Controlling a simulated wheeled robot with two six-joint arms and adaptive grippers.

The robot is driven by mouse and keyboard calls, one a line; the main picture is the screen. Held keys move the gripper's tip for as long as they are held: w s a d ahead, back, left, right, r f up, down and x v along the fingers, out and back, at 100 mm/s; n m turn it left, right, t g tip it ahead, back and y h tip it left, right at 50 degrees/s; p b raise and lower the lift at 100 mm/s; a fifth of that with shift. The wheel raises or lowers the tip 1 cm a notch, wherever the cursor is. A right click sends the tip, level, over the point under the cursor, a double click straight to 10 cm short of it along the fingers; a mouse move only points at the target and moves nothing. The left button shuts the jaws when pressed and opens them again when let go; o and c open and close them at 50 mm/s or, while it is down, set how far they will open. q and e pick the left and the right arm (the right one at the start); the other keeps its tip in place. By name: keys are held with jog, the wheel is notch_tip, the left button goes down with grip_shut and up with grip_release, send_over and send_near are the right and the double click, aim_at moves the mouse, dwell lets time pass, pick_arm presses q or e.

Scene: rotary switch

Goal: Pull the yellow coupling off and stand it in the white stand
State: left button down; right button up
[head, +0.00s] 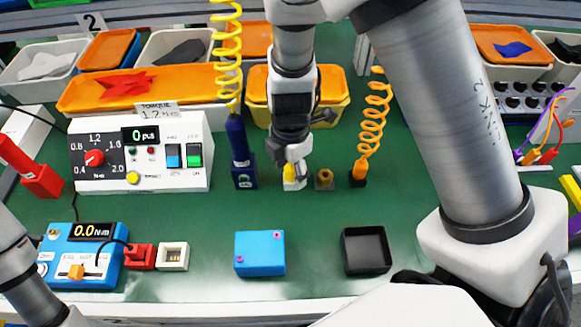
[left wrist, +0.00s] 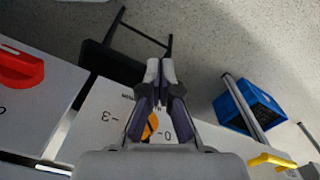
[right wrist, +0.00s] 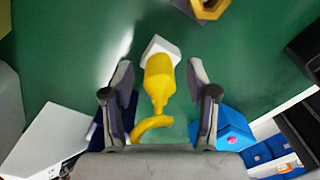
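The yellow coupling (right wrist: 158,80) is upright at the white stand (right wrist: 160,46) in the right wrist view, its curved yellow tail toward my palm. It appears seated in the stand, though its lower end is hidden. In the head view the coupling (head: 289,172) and the white stand (head: 296,184) are partly covered by my right gripper (head: 291,160). In the right wrist view my right gripper (right wrist: 160,75) is open, its fingers either side of the coupling with gaps. My left gripper (left wrist: 160,72) is empty with fingertips together, away from the coupling.
A brass-coloured fitting (head: 324,179) stands just right of the stand, and an orange coiled-cord tool (head: 358,175) further right. A dark blue tool (head: 240,155) is at left. A blue box (head: 260,253) and a black tray (head: 367,250) lie in front, with free green table between.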

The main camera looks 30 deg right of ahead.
jog(key=shift+r, duration=0.1)
notch_tip(320, 180, up, 12)
jog(key=shift+f, duration=0.1)
dwell(0.6)
